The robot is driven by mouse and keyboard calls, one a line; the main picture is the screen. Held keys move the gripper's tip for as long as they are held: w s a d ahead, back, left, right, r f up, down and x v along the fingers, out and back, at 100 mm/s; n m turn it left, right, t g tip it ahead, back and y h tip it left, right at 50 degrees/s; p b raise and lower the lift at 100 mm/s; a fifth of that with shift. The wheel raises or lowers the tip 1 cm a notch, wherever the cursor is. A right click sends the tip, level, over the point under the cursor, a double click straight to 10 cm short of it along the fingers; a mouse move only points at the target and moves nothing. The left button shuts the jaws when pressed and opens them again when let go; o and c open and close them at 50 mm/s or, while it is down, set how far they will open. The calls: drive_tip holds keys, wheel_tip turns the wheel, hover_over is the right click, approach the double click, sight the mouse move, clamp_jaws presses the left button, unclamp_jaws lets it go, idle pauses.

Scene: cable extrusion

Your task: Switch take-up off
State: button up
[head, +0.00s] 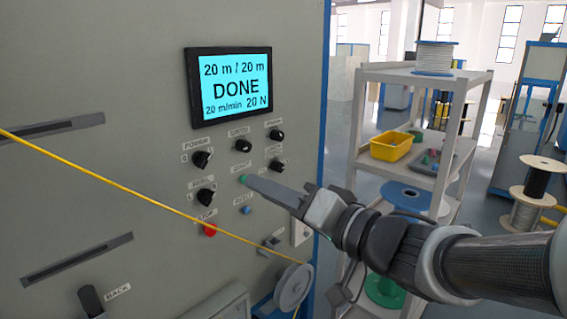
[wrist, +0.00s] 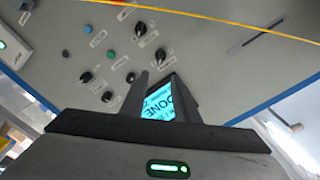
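The grey machine panel (head: 130,130) carries several black rotary knobs under a screen (head: 235,86) reading "20 m / 20 m DONE". These include upper knobs (head: 242,145) and (head: 276,135), and left knobs (head: 201,160) and (head: 206,197). One knob (head: 277,165) sits at the right, above my arm. Their labels are too small to read surely, so I cannot tell which is take-up. My gripper (head: 251,180) is in front of the panel, its tip appearing beside the green button (head: 242,177). In the wrist view its two fingers (wrist: 158,78) are apart with nothing between them; the knobs (wrist: 131,77) show beyond them.
A yellow cable (head: 120,185) runs diagonally across the panel front to a grey pulley (head: 293,286). A red button (head: 209,230) and blue button (head: 246,210) sit low on the panel. A shelf cart (head: 400,75) with a yellow bin (head: 391,146) stands right.

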sight(207, 162)
drive_tip(key=p+x, duration=0.1)
drive_tip(key=x, duration=1.5)
drive_tip(key=shift+w+a+r, duration=0.1)
drive_tip(key=shift+w+a, duration=0.15)
drive_tip(key=shift+a, duration=0.1)
clamp_jaws()
